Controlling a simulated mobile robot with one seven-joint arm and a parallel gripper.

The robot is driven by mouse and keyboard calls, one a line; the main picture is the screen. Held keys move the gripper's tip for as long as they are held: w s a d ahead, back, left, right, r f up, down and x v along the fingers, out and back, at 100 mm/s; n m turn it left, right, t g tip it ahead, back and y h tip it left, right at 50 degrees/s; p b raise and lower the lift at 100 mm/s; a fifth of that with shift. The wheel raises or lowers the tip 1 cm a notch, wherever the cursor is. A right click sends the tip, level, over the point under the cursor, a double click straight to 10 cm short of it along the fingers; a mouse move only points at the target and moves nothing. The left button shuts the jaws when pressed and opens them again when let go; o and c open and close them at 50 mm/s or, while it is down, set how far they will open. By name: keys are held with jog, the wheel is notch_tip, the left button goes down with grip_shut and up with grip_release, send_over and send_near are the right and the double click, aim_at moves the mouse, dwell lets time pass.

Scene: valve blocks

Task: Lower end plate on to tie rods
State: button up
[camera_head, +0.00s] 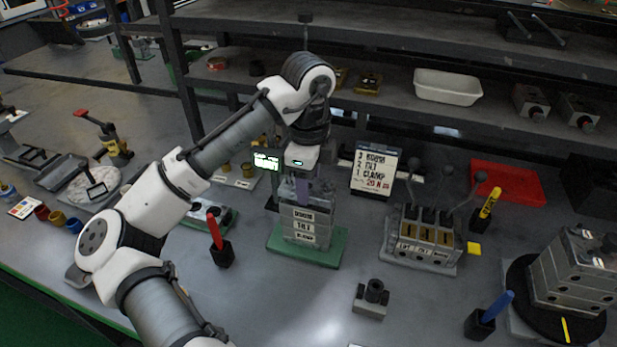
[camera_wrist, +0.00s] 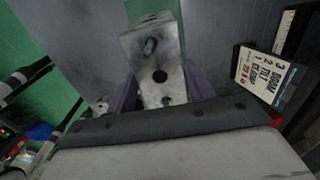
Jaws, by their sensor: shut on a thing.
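My gripper (camera_head: 303,192) points down over the valve stack (camera_head: 304,226), whose blocks carry white labels, on a green base (camera_head: 285,250). In the wrist view my gripper (camera_wrist: 162,88) has purple fingers on both sides of a grey metal plate (camera_wrist: 152,50) with dark holes, which I take to be the end plate. It is shut on this plate. In the head view the plate seems to be at the top of the stack, largely hidden by the gripper. I cannot make out the tie rods or tell whether they enter the holes.
A sign card (camera_head: 374,172) stands behind, right of the stack. A lever valve block (camera_head: 424,240) is to the right, and a red screwdriver in a black holder (camera_head: 221,252) to the left. A small grey fixture (camera_head: 372,298) stands in front. A shelf (camera_head: 400,95) overhangs the back.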

jog(key=shift+f+b, duration=0.4)
jog(key=shift+f, duration=0.45)
jog(key=o, duration=1.3)
jog(key=shift+c, duration=0.2)
notch_tip(320, 180, up, 14)
